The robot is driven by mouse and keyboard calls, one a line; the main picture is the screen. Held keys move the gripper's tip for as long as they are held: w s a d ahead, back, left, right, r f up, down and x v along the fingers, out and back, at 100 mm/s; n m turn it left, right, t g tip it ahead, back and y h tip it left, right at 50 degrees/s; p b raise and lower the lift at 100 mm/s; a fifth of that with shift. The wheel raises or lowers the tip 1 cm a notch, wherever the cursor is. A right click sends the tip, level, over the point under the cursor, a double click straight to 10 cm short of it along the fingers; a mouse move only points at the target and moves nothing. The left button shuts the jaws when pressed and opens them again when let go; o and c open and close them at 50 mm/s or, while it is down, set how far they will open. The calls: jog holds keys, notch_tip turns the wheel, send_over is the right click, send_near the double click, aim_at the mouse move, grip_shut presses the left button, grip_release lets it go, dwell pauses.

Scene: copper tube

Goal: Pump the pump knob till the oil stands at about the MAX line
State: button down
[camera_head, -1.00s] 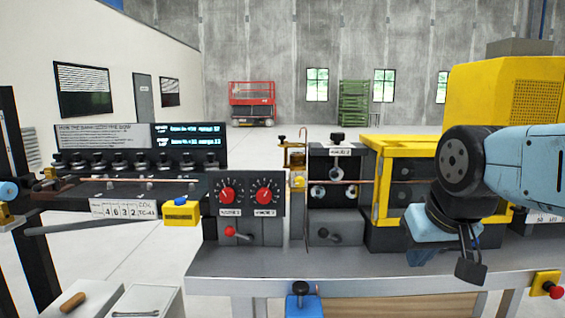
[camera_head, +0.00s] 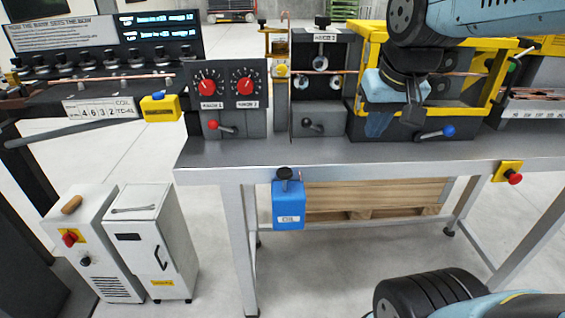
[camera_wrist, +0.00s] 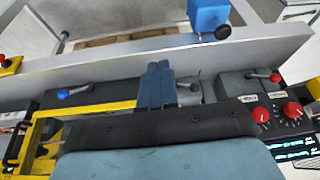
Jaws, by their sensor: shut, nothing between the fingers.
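The oil pump is a blue box (camera_head: 289,206) with a white label, fixed at the front edge of the bench. Its black pump knob (camera_head: 284,173) stands on top. In the wrist view the blue box (camera_wrist: 207,14) is at the top and the dark knob (camera_wrist: 222,32) shows at its lower right. My gripper (camera_head: 394,122) is shut and empty, above the bench by the yellow frame, to the right of and behind the pump. In the wrist view my gripper (camera_wrist: 158,68) points toward the bench's front edge, apart from the knob. I cannot read an oil level or MAX line.
The yellow frame (camera_head: 365,60) and a blue-knobbed lever (camera_head: 448,131) are close to my gripper. A red stop button (camera_head: 514,177) is on the bench front at right. Dial boxes (camera_head: 227,88) stand at left. The front strip of the bench top (camera_head: 240,155) is clear.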

jog(key=w+a+f+g, duration=0.3)
jog(key=w+a, duration=0.5)
jog(key=w, duration=0.1)
jog(key=n+g, duration=0.1)
jog(key=g, duration=0.2)
send_near(284, 169)
jog(key=shift+s+a+r, duration=0.15)
jog(key=shift+s+r, duration=0.05)
jog(key=shift+r, duration=0.1)
jog(key=shift+s+f, duration=0.15)
jog(key=shift+f, duration=1.6)
jog(key=shift+s+f, duration=0.2)
jog(key=shift+f, duration=1.55)
jog(key=shift+f, duration=1.4)
jog(key=shift+w+a+r, duration=0.1)
jog(key=shift+w+r, duration=0.2)
jog(key=shift+w, duration=0.5)
jog(key=shift+w+r, duration=0.3)
jog(key=shift+w, duration=0.45)
jog(key=shift+r, duration=0.1)
